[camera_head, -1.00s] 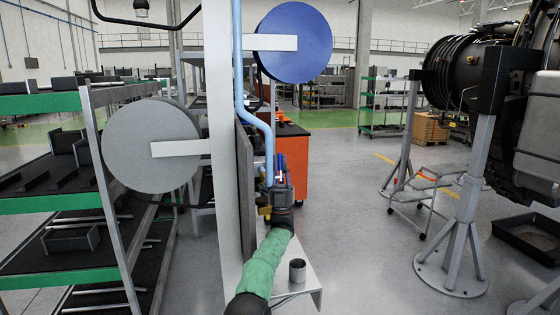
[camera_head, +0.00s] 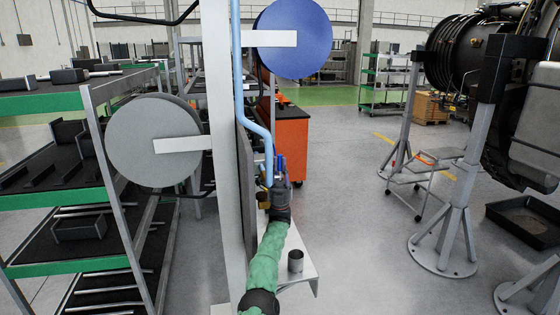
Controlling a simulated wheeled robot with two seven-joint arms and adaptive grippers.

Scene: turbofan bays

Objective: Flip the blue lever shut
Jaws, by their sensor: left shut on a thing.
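The blue lever (camera_head: 281,164) stands upright at the end of the light blue pipe (camera_head: 257,127), beside the grey post. My left gripper (camera_head: 279,181) is at the lever, with its fingers around the lever's lower part, shut on it. A brass-coloured fitting (camera_head: 263,200) shows just left of the gripper. The gripper and wrist hide the valve body below the lever. My right gripper is not in view.
A grey post (camera_head: 226,160) with a dark panel (camera_head: 245,195) stands just left of my arm. A small shelf (camera_head: 301,269) with a metal cup (camera_head: 295,261) is below. An orange cabinet (camera_head: 292,145) stands behind.

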